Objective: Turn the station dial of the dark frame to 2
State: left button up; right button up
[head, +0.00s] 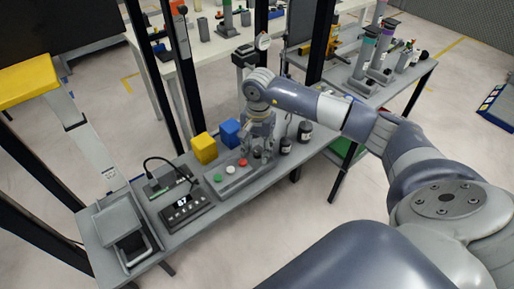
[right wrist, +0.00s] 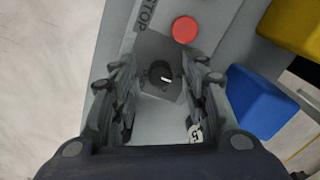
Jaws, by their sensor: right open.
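The station dial (right wrist: 161,74) shows in the right wrist view as a dark round knob with a white pointer mark on a dark angular plate. The pointer is toward the right side of the knob; I cannot read the number it points to. My right gripper (right wrist: 159,80) is open, one finger on each side of the dial, apart from the knob as far as I can tell. In the head view my right gripper (head: 262,143) points down over the right end of the grey button panel (head: 233,186) and hides the dial. My left gripper is not in view.
A red button (right wrist: 185,29) sits beside the dial, next to a STOP label. A blue block (head: 229,132) and a yellow block (head: 204,148) stand behind the panel. Dark jars (head: 305,131) stand to the right. Black uprights (head: 185,75) rise behind the bench.

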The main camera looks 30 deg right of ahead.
grip_shut()
jog(key=shift+f+m, duration=0.1)
jog(key=shift+m, duration=0.3)
jog(key=shift+m+b, duration=0.85)
jog(key=shift+m, duration=0.05)
jog(key=m+b, duration=0.1)
jog(key=m, duration=0.1)
jog(key=shift+m, duration=0.3)
jog(key=m+b, duration=0.1)
jog(key=m, duration=0.2)
jog(key=shift+m+b, duration=0.6)
jog(key=shift+m, duration=1.2)
